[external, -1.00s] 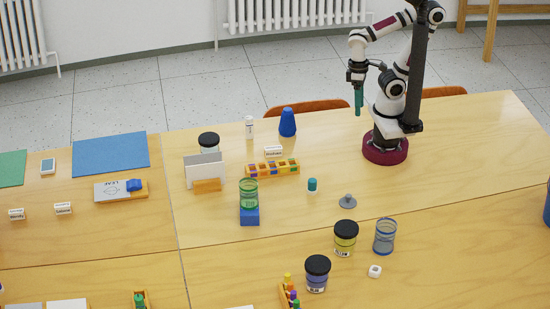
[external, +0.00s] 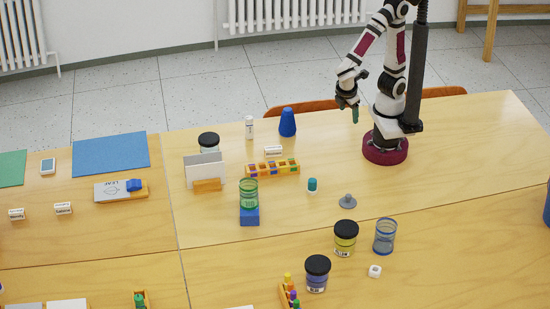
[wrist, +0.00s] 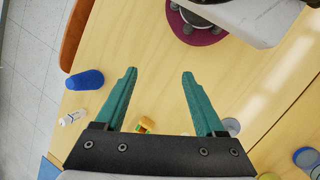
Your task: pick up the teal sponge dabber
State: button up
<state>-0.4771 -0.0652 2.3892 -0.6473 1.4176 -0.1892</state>
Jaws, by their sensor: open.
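The teal sponge dabber (external: 312,185) is a small upright cylinder with a teal top and a pale base. It stands on the wooden table, right of and in front of the compartment tray. My gripper (external: 355,117) is above the far part of the table, well behind and to the right of the dabber, apart from it. In the wrist view my gripper (wrist: 160,75) shows two teal fingers spread wide with nothing between them but bare tabletop. I cannot make out the dabber clearly in the wrist view; the gripper body covers the lower part.
Near the dabber are the compartment tray (external: 273,168), a grey knobbed piece (external: 347,201) and a green cup (external: 248,194) on a blue block (external: 249,216). Paint jars (external: 345,238) stand in front.

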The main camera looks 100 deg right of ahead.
jog(key=w+a+f+n+t+h, duration=0.2)
jog(key=w+a+f+n+h, duration=0.15)
jog(key=n, duration=0.35)
jog(key=n+t, duration=1.2)
jog(key=n, duration=0.6)
send_near(304, 191)
jog(key=shift+y, duration=0.25)
jog(key=s+r, duration=0.1)
jog(key=s+a+r, duration=0.1)
jog(key=r, duration=0.1)
jog(key=s+a+r, duration=0.1)
jog(key=r, duration=0.1)
jog(key=shift+s+a+r, duration=0.15)
jog(key=shift+s+r, duration=0.05)
jog(key=shift+s, duration=0.2)
jog(key=x, duration=1.5)
jog(key=shift+s+f, duration=0.1)
grip_shut()
